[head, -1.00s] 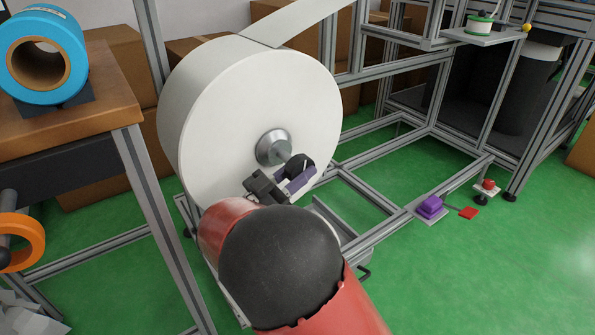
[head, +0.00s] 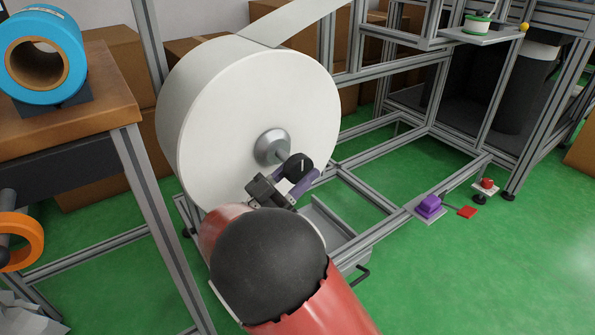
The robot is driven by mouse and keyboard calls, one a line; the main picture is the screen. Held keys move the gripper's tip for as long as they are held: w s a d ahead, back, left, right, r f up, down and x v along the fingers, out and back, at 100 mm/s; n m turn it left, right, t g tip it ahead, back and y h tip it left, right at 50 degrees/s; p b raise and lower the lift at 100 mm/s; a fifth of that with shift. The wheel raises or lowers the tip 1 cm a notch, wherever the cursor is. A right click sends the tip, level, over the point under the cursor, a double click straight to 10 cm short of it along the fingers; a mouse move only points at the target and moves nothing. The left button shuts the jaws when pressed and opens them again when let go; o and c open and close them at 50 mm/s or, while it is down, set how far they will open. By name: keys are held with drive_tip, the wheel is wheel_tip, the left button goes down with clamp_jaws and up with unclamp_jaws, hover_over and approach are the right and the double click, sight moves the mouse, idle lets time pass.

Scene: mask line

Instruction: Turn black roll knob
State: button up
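The black roll knob (head: 299,165) sticks out on a metal shaft in front of the large white roll's silver hub (head: 271,147) in the head view. A small pale mark shows on the knob. My gripper (head: 298,179) is at the knob, its purple fingers apart, one at the knob's left and one at its lower right. I cannot tell whether the fingers press on the knob. My dark wrist and red arm come up from the bottom of the view and hide the lower part of the roll stand.
The large white roll (head: 235,105) stands close behind my gripper. A grey metal frame (head: 385,225) runs to the right. A wooden table (head: 110,85) with a blue roll (head: 42,55) is on the left. Green floor is open at the lower right.

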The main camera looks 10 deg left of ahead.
sight(298, 157)
drive_tip(key=shift+r, duration=0.1)
wheel_tip(298, 157, up, 20)
drive_tip(key=p, duration=0.3)
idle(0.4)
